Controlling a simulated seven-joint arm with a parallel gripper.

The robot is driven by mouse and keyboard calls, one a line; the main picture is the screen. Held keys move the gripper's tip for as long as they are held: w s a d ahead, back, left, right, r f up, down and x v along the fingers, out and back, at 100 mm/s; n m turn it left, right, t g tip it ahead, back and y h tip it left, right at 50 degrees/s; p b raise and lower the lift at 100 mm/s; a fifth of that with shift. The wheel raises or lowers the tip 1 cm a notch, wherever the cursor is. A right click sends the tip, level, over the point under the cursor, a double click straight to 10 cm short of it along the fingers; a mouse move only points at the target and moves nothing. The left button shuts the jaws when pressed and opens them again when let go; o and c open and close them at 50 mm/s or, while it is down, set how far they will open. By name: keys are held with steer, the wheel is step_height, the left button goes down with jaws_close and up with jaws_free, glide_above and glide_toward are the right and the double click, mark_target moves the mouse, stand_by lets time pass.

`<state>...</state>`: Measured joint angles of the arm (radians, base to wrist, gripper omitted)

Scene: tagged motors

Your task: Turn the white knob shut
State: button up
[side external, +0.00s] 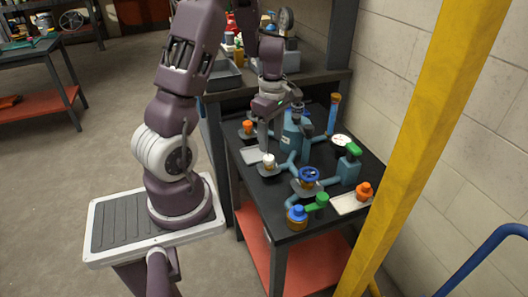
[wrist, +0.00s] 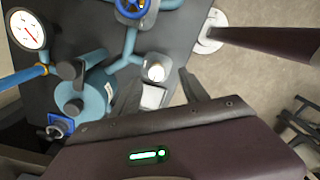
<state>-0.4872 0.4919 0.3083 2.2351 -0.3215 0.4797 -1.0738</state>
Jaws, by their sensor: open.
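In the wrist view the white knob (wrist: 155,71) appears as a round cap with a small dark mark on top. My gripper (side external: 275,134) is open and empty, pointing down just above and behind the knob. In the wrist view the fingers of my gripper (wrist: 158,88) spread to either side, with the knob near the gap between their tips. Contact with the knob cannot be told.
A blue handwheel (side external: 309,174), an orange knob (side external: 248,127), a blue knob (side external: 297,213) and a green handle (side external: 322,200) sit on the same pipework. A blue pump body (wrist: 95,90) stands close beside my gripper. A gauge (wrist: 27,30) and a pale plate (wrist: 153,97) are near.

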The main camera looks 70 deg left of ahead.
mark_target(269, 157)
steer(key=shift+a+f+n, duration=0.6)
steer(key=shift+a, duration=0.3)
step_height(269, 157, down, 6)
steer(key=shift+f, duration=0.15)
steer(key=shift+c, duration=0.4)
jaws_close()
